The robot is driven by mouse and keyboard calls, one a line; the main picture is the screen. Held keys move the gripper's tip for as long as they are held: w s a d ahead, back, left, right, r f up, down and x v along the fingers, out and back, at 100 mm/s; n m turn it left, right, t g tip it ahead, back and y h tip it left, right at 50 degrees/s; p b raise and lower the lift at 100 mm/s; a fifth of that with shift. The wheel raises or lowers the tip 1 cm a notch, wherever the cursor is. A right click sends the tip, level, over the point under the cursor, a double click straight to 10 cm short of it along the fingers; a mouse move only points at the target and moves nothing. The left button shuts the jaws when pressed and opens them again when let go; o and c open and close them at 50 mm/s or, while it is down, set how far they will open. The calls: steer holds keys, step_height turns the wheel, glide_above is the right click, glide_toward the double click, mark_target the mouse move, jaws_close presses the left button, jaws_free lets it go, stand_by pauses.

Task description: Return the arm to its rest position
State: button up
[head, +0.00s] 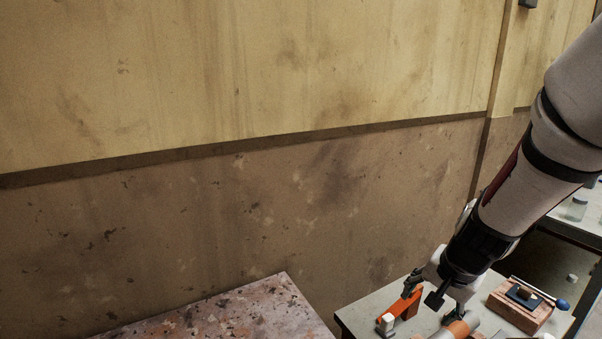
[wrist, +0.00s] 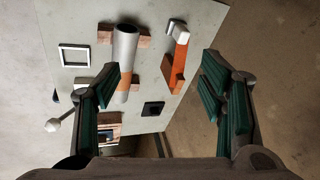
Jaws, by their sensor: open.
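My gripper (head: 430,293) hangs at the end of my arm at the right of the head view, pointing down over a grey table (head: 362,311). In the wrist view my gripper (wrist: 160,86) shows its two green-padded fingers spread wide apart. Nothing is held between them. Below lie a grey pipe with an orange band (wrist: 124,50) on reddish blocks and an orange tool with a pale head (wrist: 175,65). In the head view the orange tool (head: 403,306) is close to the fingers; whether they touch cannot be told.
A brick-like block (head: 512,311) with a dark piece and a blue-tipped rod (head: 562,304) sit right of my gripper. A square frame (wrist: 74,56) and a dark square (wrist: 152,108) lie on the table. A speckled table (head: 235,313) stands left, before a stained wall (head: 240,90).

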steer(key=s+a+r+n+y, duration=0.2)
steer(key=s+a+r+n, duration=0.3)
steer(key=s+a+r, duration=0.4)
steer(key=s+d+r+n+h, duration=0.1)
steer(key=s+r+n, duration=0.1)
steer(key=s, duration=0.4)
steer(key=s+d+r+n+h, duration=0.1)
steer(key=s+r+n, duration=0.1)
steer(key=s+r, duration=0.2)
steer(key=s, duration=0.3)
steer(key=shift+s+r+n+p, duration=0.3)
steer(key=shift+r+p, duration=0.05)
steer(key=shift+p, duration=0.05)
